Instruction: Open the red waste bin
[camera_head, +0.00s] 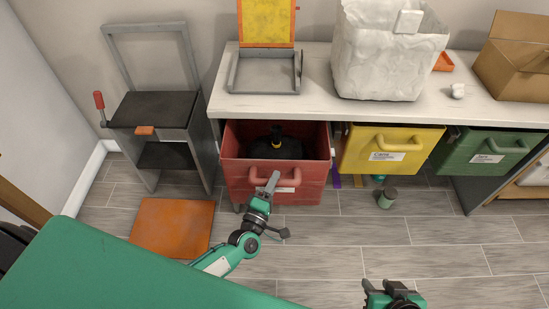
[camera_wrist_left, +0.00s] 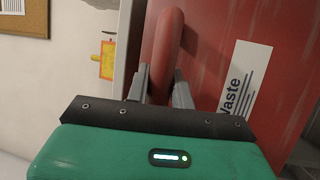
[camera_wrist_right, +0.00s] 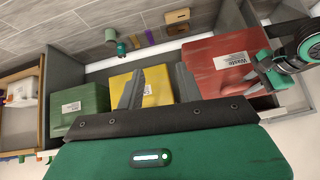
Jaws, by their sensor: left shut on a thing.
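The red waste bin (camera_head: 235,180) is under the counter at the left, pulled out so that its open top shows. A black item with a yellow top (camera_head: 276,146) is inside it. My left gripper (camera_head: 271,182) is at the bin's front. In the left wrist view its fingers (camera_wrist_left: 160,85) are shut around the red handle (camera_wrist_left: 168,45), beside the white "Waste" label (camera_wrist_left: 245,80). My right gripper (camera_wrist_right: 158,82) is open and empty. It is at the bottom right of the head view, away from the bins.
A yellow bin (camera_head: 360,150) and a green bin (camera_head: 460,155) hang to the right. A small green canister (camera_head: 387,198) stands on the floor before them. A grey cart (camera_head: 175,175) and an orange floor panel (camera_head: 172,228) are at the left. Floor at the right is mostly clear.

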